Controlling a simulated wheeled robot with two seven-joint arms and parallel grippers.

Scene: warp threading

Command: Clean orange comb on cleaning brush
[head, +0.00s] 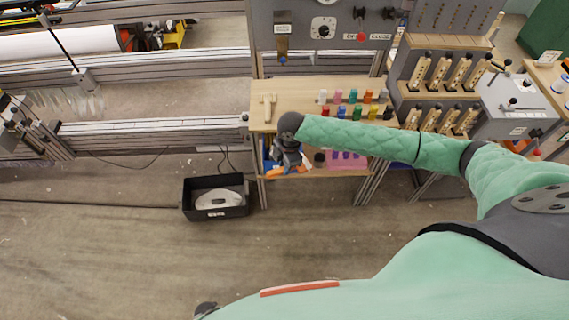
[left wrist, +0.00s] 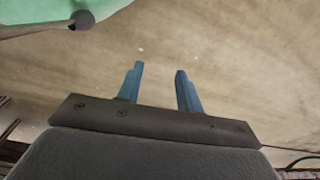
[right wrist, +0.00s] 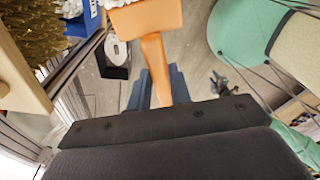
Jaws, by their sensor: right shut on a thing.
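The orange comb (right wrist: 145,20) is held by its handle in my right gripper (right wrist: 158,85), at the top middle of the right wrist view. White fluff shows at its upper left edge. A brush with dense golden bristles (right wrist: 38,28) on a pale wooden block lies at the top left of that view, left of the comb and apart from it. In the head view my right gripper (head: 287,156) is at the workbench's lower shelf with the orange comb (head: 285,171) just below it. My left gripper (left wrist: 160,70) is open and empty above bare floor.
A wooden workbench (head: 275,88) carries several coloured spools on its top. A black bin (head: 215,212) with a white disc stands on the floor to its left. A blue container (right wrist: 83,20) is beside the brush. The floor in front is clear.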

